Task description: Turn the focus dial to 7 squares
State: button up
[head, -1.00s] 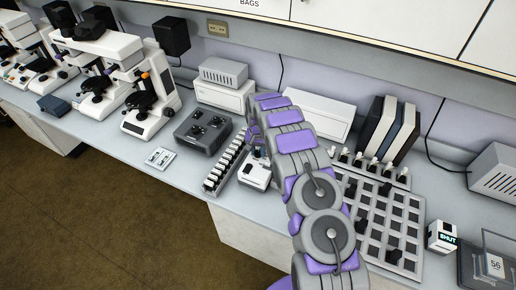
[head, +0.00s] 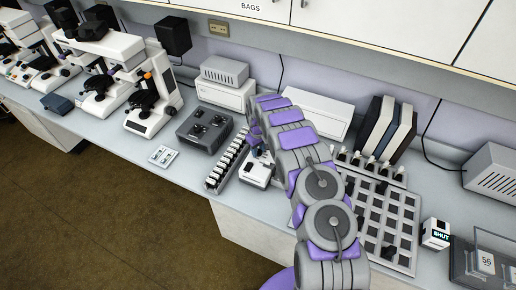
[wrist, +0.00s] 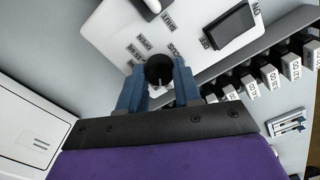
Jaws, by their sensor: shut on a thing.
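The white control box (head: 257,174) stands on the bench in the head view, partly hidden by my arm. In the wrist view its white top panel (wrist: 112,32) carries printed labels, among them FOCUS. The black focus dial (wrist: 159,69) sits beside that label, with a small pale mark at its lower edge. My gripper (wrist: 158,84) is shut on the dial, with one blue finger on each side. In the head view my gripper (head: 257,147) is small and partly hidden over the box. The dial's scale and setting cannot be read.
A row of labelled blocks (head: 227,163) stands close beside the box. A grey knob unit (head: 204,130), a slotted rack (head: 378,225) and a SHUT sign box (head: 436,234) are around.

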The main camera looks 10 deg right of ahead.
jog(key=shift+n, duration=0.6)
jog(key=o, duration=1)
jog(key=shift+o, duration=0.2)
jog(key=shift+r, duration=0.15)
notch_tip(320, 180, up, 17)
jog(key=p, duration=0.1)
